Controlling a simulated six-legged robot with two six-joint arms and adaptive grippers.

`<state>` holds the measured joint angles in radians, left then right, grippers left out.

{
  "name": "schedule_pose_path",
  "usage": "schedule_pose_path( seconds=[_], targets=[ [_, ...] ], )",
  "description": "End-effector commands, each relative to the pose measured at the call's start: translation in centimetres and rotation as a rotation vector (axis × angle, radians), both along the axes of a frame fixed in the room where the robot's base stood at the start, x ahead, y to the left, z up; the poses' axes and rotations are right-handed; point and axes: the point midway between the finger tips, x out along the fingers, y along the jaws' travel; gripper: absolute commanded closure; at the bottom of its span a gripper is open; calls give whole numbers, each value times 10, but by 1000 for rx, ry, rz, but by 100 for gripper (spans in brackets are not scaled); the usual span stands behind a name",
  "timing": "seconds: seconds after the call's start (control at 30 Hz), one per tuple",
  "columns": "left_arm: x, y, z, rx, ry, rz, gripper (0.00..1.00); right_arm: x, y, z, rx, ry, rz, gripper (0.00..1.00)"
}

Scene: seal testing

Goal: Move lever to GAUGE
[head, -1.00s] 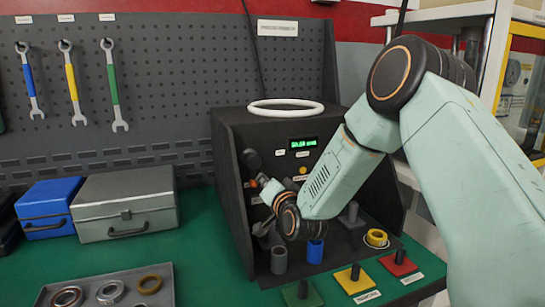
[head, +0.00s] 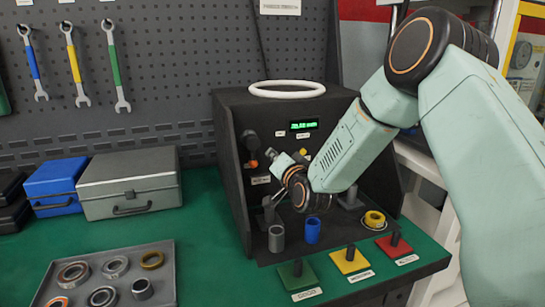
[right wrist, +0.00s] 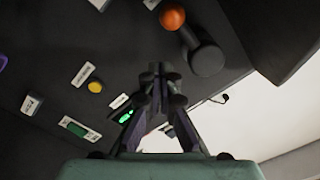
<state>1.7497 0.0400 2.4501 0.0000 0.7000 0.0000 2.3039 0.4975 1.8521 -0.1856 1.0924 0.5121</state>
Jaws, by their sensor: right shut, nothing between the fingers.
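The lever (head: 252,148) is on the left of the dark test box's panel, with a dark round hub and an orange ball end. In the head view the ball end hangs below the hub. In the right wrist view the lever (right wrist: 205,58) is a dark cylinder with an orange ball (right wrist: 172,17). My right gripper (head: 272,155) is just right of the lever, apart from it. In the right wrist view its fingers (right wrist: 157,70) are closed together and empty. The panel labels are too small to read, so I cannot tell which is GAUGE. My left gripper is out of view.
The dark test box (head: 232,180) has a lit green display (head: 303,125) and a white ring (head: 287,90) on top. Grey (head: 276,238) and blue (head: 312,230) cylinders stand at its front, near coloured pads. A ring tray (head: 165,262) lies left.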

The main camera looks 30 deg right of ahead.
Motion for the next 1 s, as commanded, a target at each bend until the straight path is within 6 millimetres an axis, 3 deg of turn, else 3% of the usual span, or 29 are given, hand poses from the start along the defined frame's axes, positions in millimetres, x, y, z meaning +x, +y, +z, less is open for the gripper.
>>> schedule_pose_path(
  seconds=[0.1, 0.63, 1.0],
  targets=[
    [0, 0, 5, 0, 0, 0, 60, 2, -1, 7, 0, -1, 1, 100],
    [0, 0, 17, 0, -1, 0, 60, -81, 19, 8, 3, 1, 0, 100],
    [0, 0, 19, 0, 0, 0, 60, -94, 21, 8, 0, -1, 1, 100]
  ],
)
